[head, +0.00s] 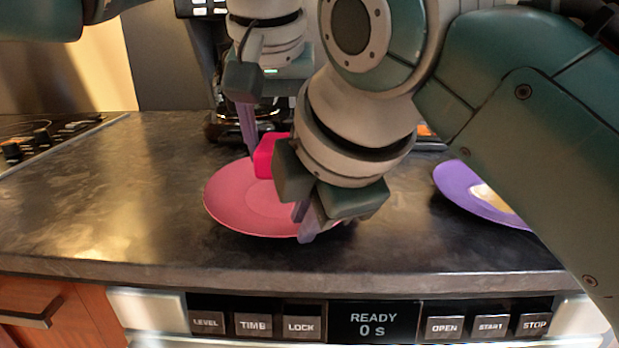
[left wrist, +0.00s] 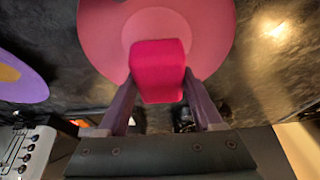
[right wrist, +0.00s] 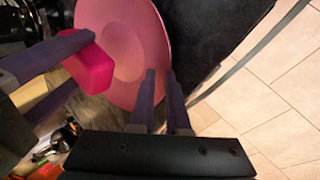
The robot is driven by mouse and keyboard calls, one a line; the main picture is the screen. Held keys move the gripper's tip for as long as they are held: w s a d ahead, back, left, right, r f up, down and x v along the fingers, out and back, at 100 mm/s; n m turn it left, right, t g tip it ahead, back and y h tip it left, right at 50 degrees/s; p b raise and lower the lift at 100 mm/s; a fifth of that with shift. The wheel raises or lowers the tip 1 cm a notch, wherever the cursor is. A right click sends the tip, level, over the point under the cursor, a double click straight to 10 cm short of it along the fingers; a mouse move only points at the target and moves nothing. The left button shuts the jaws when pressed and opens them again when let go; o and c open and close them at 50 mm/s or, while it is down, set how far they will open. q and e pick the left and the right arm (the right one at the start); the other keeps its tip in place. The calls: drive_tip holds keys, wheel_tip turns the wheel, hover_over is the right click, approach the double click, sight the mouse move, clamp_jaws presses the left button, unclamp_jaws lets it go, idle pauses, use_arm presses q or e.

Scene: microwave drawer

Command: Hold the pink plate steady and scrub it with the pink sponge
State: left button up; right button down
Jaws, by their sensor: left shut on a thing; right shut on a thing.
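The pink plate (head: 235,200) lies on the dark counter. My right gripper (head: 304,222) is shut on the plate's front right rim; the right wrist view shows its two fingers (right wrist: 160,80) close together at the edge of the plate (right wrist: 150,45). My left gripper (head: 258,143) is shut on the pink sponge (head: 266,155), and its fingers also show in the left wrist view (left wrist: 162,95). The sponge (left wrist: 158,65) is over the plate's back part. I cannot tell whether it touches the surface. My right arm hides the plate's right part in the head view.
A purple plate (head: 462,185) with a yellowish patch lies at the right, partly behind my right arm. A cooktop with knobs (head: 40,135) is at the back left. A control panel (head: 365,322) lies below the counter's front edge. The left counter is clear.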

use_arm(q)
drive_tip(key=shift+r, duration=0.85)
use_arm(e)
drive_tip(key=shift+f, duration=0.15)
use_arm(q)
drive_tip(key=a, duration=0.9)
drive_tip(key=shift+s, duration=0.1)
use_arm(e)
drive_tip(key=c, duration=1.1)
unclamp_jaws()
drive_tip(key=shift+s, duration=0.1)
drive_tip(key=shift+o, duration=1.3)
